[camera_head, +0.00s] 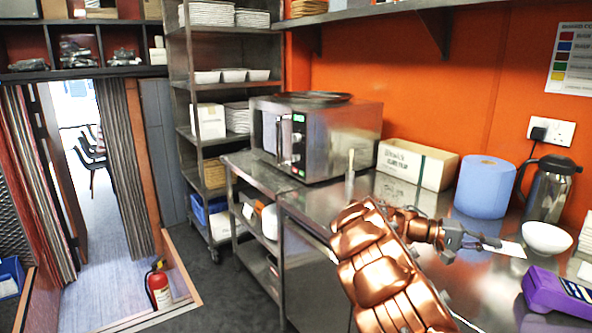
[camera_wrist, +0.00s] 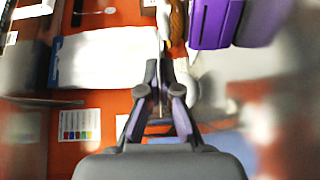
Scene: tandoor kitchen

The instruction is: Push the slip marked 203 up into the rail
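My gripper (camera_head: 490,243) is over the right part of the steel counter, pointing right. A small white slip (camera_head: 512,249) sticks out from its fingertips, left of the white bowl. In the wrist view my gripper (camera_wrist: 161,92) has its fingers close together around a thin pale edge, which appears to be the slip (camera_wrist: 161,50) seen edge-on. No marking on the slip can be read, so I cannot tell whether it says 203. I cannot make out the rail in either view.
The counter (camera_head: 325,199) carries a microwave (camera_head: 345,130), carton (camera_head: 415,163), blue paper roll (camera_head: 485,187), steel flask (camera_head: 548,190), white bowl (camera_head: 547,239) and purple device (camera_head: 558,294). A colour chart (camera_head: 572,60) hangs on the orange wall above a socket (camera_head: 552,130).

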